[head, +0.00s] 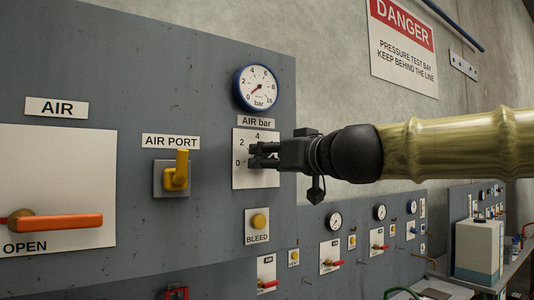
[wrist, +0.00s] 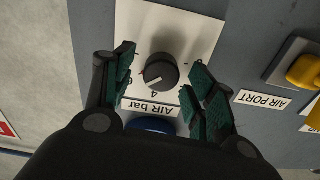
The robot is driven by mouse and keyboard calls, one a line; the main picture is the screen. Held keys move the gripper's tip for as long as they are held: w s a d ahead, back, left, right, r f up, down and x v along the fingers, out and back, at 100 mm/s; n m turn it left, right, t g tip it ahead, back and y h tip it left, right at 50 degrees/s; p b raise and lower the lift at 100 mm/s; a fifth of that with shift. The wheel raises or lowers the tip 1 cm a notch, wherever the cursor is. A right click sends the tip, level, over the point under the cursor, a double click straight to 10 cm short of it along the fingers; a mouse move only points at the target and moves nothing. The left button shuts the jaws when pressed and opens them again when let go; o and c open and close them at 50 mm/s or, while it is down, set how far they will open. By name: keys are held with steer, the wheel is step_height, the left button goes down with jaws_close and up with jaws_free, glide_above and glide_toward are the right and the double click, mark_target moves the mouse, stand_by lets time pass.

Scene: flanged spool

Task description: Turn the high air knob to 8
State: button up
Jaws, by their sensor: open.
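The dark round air knob (wrist: 157,72) sits on a white dial plate (wrist: 190,28) labelled "AIR bar", which appears upside down in the wrist view. In the head view the plate (head: 241,177) shows marks 0, 2 and 4, and my gripper hides the knob. My gripper (head: 262,156) is in front of the plate. In the wrist view my gripper (wrist: 163,66) is open, with its green-padded fingers on either side of the knob and gaps between. A light pointer line shows on the knob; the value it marks is unclear.
A round bar gauge (head: 255,87) is above the plate, its needle low on the left. A yellow AIR PORT valve (head: 177,172) is to the left and a yellow BLEED button (head: 258,221) below. An orange lever (head: 60,222) is at OPEN.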

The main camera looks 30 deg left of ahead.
steer(key=shift+x, duration=0.75)
steer(key=c, duration=1)
steer(key=shift+c, duration=0.2)
steer(key=m+b, duration=0.1)
steer(key=m, duration=0.3)
steer(key=shift+f+m+b, duration=0.1)
steer(key=shift+m+b, duration=0.2)
steer(key=shift+b, duration=0.05)
steer(key=m+b, duration=0.1)
steer(key=m, duration=0.4)
steer(key=shift+m, duration=0.3)
